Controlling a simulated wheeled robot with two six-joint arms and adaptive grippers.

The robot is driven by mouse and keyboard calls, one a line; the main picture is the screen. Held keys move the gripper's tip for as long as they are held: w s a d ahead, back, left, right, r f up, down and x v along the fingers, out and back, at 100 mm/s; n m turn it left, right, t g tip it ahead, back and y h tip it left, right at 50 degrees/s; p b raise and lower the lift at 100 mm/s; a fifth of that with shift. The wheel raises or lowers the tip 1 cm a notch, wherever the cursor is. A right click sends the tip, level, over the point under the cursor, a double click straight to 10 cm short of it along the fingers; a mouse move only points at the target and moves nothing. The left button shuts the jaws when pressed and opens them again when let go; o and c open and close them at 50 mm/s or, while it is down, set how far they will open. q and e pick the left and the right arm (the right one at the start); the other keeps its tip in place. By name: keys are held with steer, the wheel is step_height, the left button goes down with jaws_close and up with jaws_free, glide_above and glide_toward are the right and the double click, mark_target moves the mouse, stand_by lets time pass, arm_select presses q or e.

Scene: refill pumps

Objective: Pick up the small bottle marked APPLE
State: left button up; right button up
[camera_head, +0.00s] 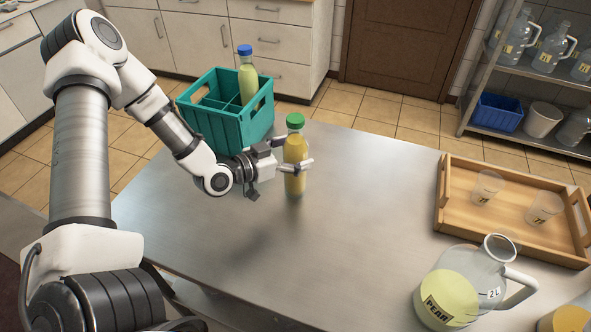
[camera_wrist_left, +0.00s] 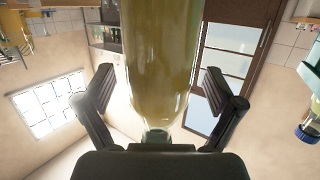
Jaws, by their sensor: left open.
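A small bottle (camera_head: 295,178) of yellow juice with a green cap stands upright on the steel table; no APPLE marking is readable on it. My left gripper (camera_head: 298,152) is open around this bottle, its fingers on either side of the body. In the left wrist view the bottle (camera_wrist_left: 163,50) appears upside down between the open fingers (camera_wrist_left: 158,82), with gaps on both sides. Another small bottle (camera_head: 247,80), pale yellow-green with a blue cap, stands in the teal crate (camera_head: 215,131); its label is not visible. My right gripper is in neither view.
A wooden tray (camera_head: 441,205) with two clear cups stands at the right. A large jug marked PEAR (camera_head: 450,297) stands at the front right, beside another partly visible jug (camera_head: 566,320). A metal rack (camera_head: 500,134) is behind. The table's middle is clear.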

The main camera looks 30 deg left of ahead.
arm_select(q)
steer(key=shift+w+d, duration=0.15)
steer(key=shift+w, duration=0.05)
steer(key=shift+s, duration=0.1)
steer(key=c, duration=0.5)
steer(key=shift+r, duration=0.1)
jaws_close()
